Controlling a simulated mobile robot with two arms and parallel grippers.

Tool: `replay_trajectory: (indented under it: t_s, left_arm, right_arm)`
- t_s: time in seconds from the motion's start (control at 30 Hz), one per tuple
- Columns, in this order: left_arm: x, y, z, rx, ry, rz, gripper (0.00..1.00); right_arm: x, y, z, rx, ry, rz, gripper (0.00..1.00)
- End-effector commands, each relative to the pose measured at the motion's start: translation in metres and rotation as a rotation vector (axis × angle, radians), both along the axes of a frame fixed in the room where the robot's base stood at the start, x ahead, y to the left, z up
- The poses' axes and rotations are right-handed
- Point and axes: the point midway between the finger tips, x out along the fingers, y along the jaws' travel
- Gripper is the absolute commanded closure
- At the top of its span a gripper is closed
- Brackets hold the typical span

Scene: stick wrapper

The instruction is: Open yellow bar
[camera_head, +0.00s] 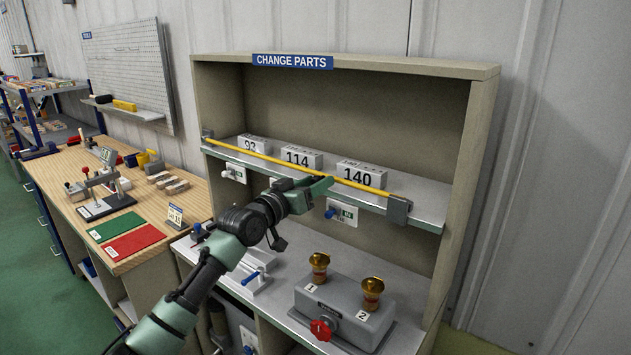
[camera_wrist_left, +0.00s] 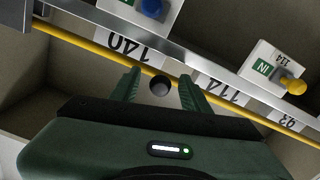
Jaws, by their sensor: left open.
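The yellow bar (camera_head: 362,187) runs along the front of the shelf in the change parts cabinet, in front of the numbered blocks. A grey bracket (camera_head: 398,209) sits at its right end and a smaller mount (camera_head: 207,135) at its left end. My left gripper (camera_head: 322,185) is at the middle of the bar, near the 140 block. In the left wrist view its fingers (camera_wrist_left: 160,80) are apart, and the bar (camera_wrist_left: 75,42) passes across at their tips. I cannot tell whether they touch it. My right gripper is not in view.
Below is a grey box (camera_head: 345,310) with two gold parts and a red knob. A wooden workbench (camera_head: 60,180) stands at left.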

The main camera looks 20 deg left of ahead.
Motion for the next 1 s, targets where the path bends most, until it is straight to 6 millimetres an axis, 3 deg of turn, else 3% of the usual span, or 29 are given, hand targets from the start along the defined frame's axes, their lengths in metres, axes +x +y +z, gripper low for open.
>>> replay_trajectory:
  t_s: [0.23, 0.27, 0.4, 0.43, 1.0]
  left_arm:
    - [0.001, 0.000, -0.001, 0.000, 0.000, 0.000, 0.54]
    - [0.001, 0.000, -0.001, 0.000, 0.000, 0.000, 0.59]
    - [0.001, 0.000, -0.001, 0.000, 0.000, 0.000, 0.98]
    - [0.001, 0.000, -0.001, 0.000, 0.001, 0.000, 1.00]
    - [0.001, 0.000, -0.001, 0.000, 0.001, 0.001, 1.00]
  right_arm:
    - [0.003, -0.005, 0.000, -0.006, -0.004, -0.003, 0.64]
    - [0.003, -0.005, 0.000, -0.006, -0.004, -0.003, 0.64]
    - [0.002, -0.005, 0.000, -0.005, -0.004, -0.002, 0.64]
    - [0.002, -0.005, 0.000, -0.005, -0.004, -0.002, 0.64]
    - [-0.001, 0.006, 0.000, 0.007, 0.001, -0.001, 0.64]
